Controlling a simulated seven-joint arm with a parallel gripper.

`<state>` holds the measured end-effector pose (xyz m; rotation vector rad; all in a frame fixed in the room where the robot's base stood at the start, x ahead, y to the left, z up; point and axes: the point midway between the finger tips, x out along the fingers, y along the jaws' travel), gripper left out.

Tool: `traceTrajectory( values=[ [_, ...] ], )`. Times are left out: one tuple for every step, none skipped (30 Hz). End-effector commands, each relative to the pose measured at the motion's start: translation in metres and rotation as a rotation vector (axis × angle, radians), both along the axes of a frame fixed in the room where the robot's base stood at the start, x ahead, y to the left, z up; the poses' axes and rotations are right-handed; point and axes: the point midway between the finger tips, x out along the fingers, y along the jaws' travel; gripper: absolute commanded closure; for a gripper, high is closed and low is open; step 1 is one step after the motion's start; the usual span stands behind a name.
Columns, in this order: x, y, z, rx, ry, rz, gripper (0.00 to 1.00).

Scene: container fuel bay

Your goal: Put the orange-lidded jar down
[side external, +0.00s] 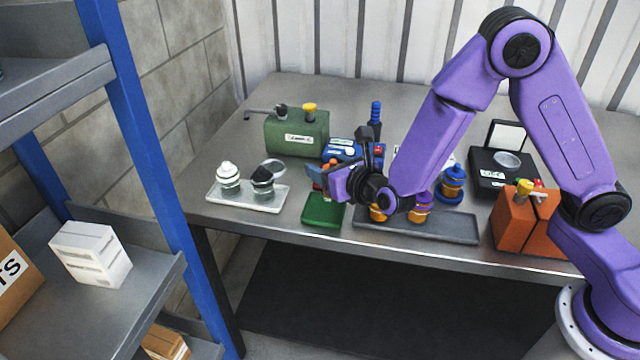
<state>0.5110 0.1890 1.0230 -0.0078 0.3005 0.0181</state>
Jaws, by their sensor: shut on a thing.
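My gripper (334,178) is near the front middle of the bench, pointing left, and is shut on the orange-lidded jar (317,172). Only a bit of orange and blue-grey shows past the fingers, so its tilt is hard to tell. The jar is above or just behind a small green tray (323,214); I cannot tell whether it touches anything below. A long grey tray (455,231) at the front edge holds other orange-topped jars (420,208), partly hidden by my wrist.
A green can (296,135) and blue box (345,150) stand behind.

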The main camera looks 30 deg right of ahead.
Motion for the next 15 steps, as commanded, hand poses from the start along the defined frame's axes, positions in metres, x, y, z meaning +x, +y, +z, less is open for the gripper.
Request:
traceTrajectory(
  values=[
    [0.004,0.001,-0.007,-0.002,0.001,-0.002,0.79],
    [0.007,0.002,-0.009,-0.001,0.0,-0.002,0.79],
    [0.009,0.003,-0.012,-0.001,0.0,-0.001,0.79],
    [0.011,0.004,-0.014,-0.001,-0.001,-0.001,0.79],
    [0.012,0.005,-0.015,0.0,-0.002,0.0,0.79],
    [0.013,0.005,-0.017,0.0,-0.002,0.0,0.79],
    [0.014,0.005,-0.017,0.0,-0.001,0.0,0.79],
    [0.015,0.005,-0.018,0.0,-0.001,0.0,0.79],
    [0.016,0.006,-0.02,0.0,-0.001,-0.001,0.79],
    [0.017,0.006,-0.022,0.001,-0.002,-0.001,0.79],
    [0.019,0.007,-0.024,0.001,-0.001,-0.001,0.79],
    [0.02,0.007,-0.029,-0.002,0.001,-0.002,0.79],
    [0.02,0.007,-0.033,-0.002,0.0,-0.002,0.79],
    [0.02,0.007,-0.037,-0.003,0.0,-0.001,0.79],
    [0.02,0.007,-0.042,-0.003,0.0,-0.001,0.79]
  ],
)
